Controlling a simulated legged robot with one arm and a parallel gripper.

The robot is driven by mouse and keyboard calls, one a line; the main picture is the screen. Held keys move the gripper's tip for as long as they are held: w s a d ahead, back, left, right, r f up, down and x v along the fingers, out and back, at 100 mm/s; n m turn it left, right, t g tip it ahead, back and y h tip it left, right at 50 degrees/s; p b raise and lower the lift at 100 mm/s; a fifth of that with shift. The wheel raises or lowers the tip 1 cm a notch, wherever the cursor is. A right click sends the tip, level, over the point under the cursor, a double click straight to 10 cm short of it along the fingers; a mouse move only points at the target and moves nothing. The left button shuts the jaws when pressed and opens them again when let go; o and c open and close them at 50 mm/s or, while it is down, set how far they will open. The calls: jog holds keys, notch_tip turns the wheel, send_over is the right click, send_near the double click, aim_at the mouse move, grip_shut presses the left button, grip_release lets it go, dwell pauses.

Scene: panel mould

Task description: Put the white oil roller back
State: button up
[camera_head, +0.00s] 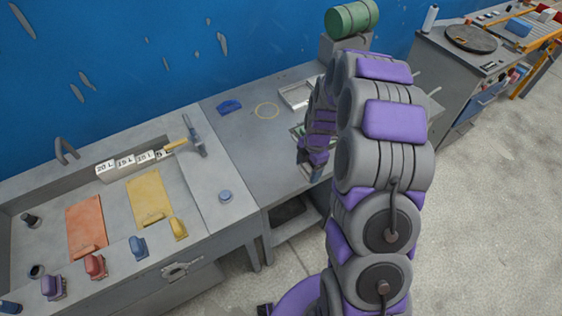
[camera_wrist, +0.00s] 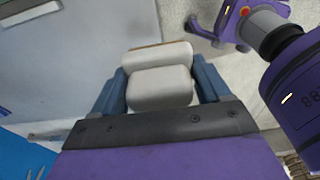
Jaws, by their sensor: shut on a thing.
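The white oil roller (camera_wrist: 160,88) shows in the wrist view as a pale, rounded block with a thin brown edge at its far side. My gripper (camera_wrist: 158,92) is shut on it, with a blue-grey finger at each side. In the head view my gripper (camera_head: 315,172) points down at the front edge of the grey middle table (camera_head: 235,150), partly behind my purple and grey arm. I cannot make out the roller there. A shallow light metal tray (camera_head: 297,106) lies on that table, and another tray (camera_head: 298,131) is half hidden behind my gripper.
A yellow ring (camera_head: 266,110) and a blue item (camera_head: 229,107) are on the middle table. The left bench holds a hammer (camera_head: 194,135), an orange panel (camera_head: 86,226) and a yellow panel (camera_head: 150,198). Open floor (camera_head: 490,210) lies right.

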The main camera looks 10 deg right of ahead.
jog(key=w+a, duration=0.5)
jog(key=w+a+f+b, duration=0.1)
jog(key=w+a, duration=0.1)
jog(key=w, duration=0.1)
jog(key=shift+a, duration=0.35)
jog(key=shift+w+d, duration=0.15)
jog(key=shift+w, duration=0.05)
jog(key=shift+w+f, duration=0.15)
jog(key=shift+f, duration=0.1)
notch_tip(320, 180, down, 3)
jog(key=shift+d+r+b, duration=0.1)
jog(key=shift+r+b, duration=0.1)
jog(key=shift+b, duration=0.35)
jog(key=shift+a+f, duration=0.2)
jog(key=shift+f, duration=0.15)
jog(key=shift+a+r, duration=0.1)
jog(key=shift+a, duration=0.2)
jog(key=o, duration=0.6)
jog(key=shift+c, duration=0.2)
jog(key=o, duration=0.4)
jog(key=shift+d, duration=0.35)
